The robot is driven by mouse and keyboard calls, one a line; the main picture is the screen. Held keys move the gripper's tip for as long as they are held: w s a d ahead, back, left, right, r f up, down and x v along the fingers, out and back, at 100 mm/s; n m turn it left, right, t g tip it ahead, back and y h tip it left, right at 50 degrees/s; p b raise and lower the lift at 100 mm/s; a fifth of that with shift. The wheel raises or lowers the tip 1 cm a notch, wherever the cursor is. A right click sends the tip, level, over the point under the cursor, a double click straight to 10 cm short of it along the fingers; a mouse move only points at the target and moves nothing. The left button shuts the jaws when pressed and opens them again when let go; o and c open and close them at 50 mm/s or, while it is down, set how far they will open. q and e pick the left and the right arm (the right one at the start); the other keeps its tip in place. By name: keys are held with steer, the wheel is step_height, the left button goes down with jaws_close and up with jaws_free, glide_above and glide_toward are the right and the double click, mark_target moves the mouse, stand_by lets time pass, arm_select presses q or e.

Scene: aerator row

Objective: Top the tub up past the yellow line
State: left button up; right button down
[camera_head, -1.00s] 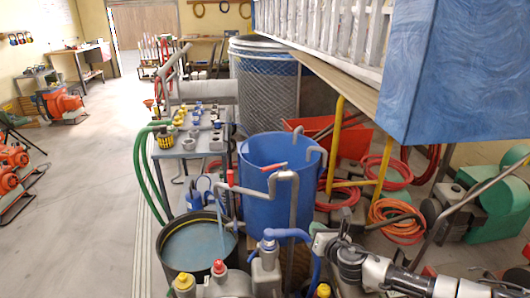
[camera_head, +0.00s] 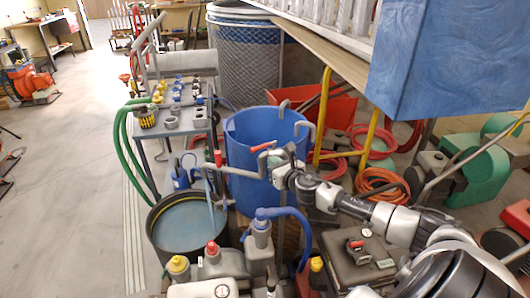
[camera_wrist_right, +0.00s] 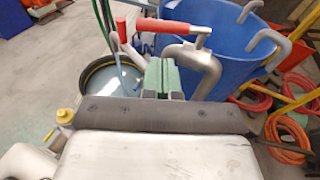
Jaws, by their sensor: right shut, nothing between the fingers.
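The black tub (camera_head: 152,226) stands at lower left in the head view, holding bluish water (camera_head: 190,226). A yellow line (camera_wrist_right: 86,72) shows on its inner wall in the right wrist view, with the water surface seeming below it. A grey pipe (camera_head: 238,172) runs from the blue barrel (camera_head: 258,190) toward the tub. A pale blue stream (camera_head: 211,195) falls from its end into the tub. A red lever (camera_head: 262,147) sits on the pipe; it also shows in the right wrist view (camera_wrist_right: 160,27). My right gripper (camera_head: 284,154) is shut and empty, close beside the lever; contact is unclear.
A grey bench (camera_head: 180,140) with small fittings stands behind the tub. Capped bottles and grey containers (camera_head: 212,264) crowd the front. Coiled hoses (camera_head: 380,186) and a yellow frame (camera_head: 370,138) lie right of the barrel. The floor at left (camera_head: 80,190) is open.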

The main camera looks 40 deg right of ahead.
mark_target(258, 149)
steer(key=shift+w+d+r+p, duration=0.15)
steer(key=shift+w+p, duration=0.1)
steer(key=shift+w, duration=1.05)
steer(key=shift+w+d+r+p, duration=0.1)
steer(key=shift+w+p, duration=0.1)
steer(key=shift+w, duration=1.1)
steer(key=shift+w+a+r+m+h+p, duration=0.2)
steer(key=shift+w+m+h+p, duration=0.15)
steer(key=shift+m+h+p, duration=0.25)
steer(key=shift+w+m+h+p, duration=0.25)
steer(key=shift+h+p, duration=0.2)
steer(key=shift+h, duration=0.25)
steer(key=shift+w+a+m+g+h+p, duration=0.1)
steer(key=shift+w+m+g+h+p, duration=0.25)
steer(key=shift+w+m+g+h, duration=0.4)
steer(key=shift+f, duration=0.2)
